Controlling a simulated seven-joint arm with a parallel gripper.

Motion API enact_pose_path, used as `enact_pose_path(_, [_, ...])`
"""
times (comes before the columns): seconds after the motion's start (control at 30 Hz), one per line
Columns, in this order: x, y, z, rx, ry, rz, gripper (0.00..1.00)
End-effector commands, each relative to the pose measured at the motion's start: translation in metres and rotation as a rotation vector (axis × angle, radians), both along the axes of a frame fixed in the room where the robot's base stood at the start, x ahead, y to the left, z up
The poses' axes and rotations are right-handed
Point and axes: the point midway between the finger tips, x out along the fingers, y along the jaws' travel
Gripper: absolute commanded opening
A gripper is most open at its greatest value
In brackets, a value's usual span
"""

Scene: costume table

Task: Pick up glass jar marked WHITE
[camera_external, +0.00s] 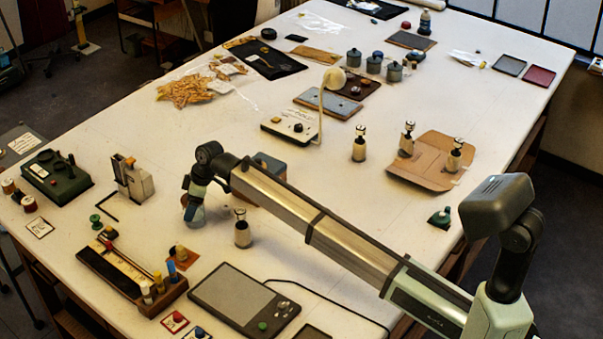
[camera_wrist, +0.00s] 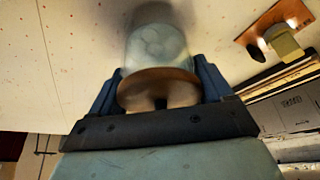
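A pale bluish glass jar (camera_wrist: 157,45) with a brown round lid (camera_wrist: 155,88) lies between the fingers of my gripper (camera_wrist: 158,90) in the wrist view. A finger sits close against each side, and the gripper looks shut on it near the lid. In the external view my gripper (camera_external: 192,196) points down at the table's left middle, with the jar (camera_external: 195,215) below it. No WHITE marking is readable on it. I cannot tell whether its base touches the table.
Similar bottles (camera_external: 359,148) stand farther back, two by a cardboard piece (camera_external: 430,170). A long wooden tray (camera_external: 120,265) and a dark tablet (camera_external: 232,295) lie in front. A grey boxy device (camera_external: 133,185) stands to the left.

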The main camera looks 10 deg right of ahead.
Motion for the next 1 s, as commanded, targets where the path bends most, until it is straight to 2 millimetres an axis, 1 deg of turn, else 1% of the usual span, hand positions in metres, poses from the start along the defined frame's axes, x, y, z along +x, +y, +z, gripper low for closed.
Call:
enact_pose_path(0.03, [0.0, 0.0, 0.0, 0.0, 0.0, 0.0, 0.68])
enact_pose_path(0.07, [0.0, 0.0, 0.0, 0.0, 0.0, 0.0, 0.66])
enact_pose_path(0.53, [-0.001, 0.0, 0.0, 0.0, 0.001, 0.0, 0.21])
enact_pose_path(0.83, [0.0, 0.0, 0.003, 0.002, 0.0, 0.0, 0.2])
enact_pose_path(1.0, [0.0, 0.001, 0.012, 0.003, -0.002, 0.001, 0.2])
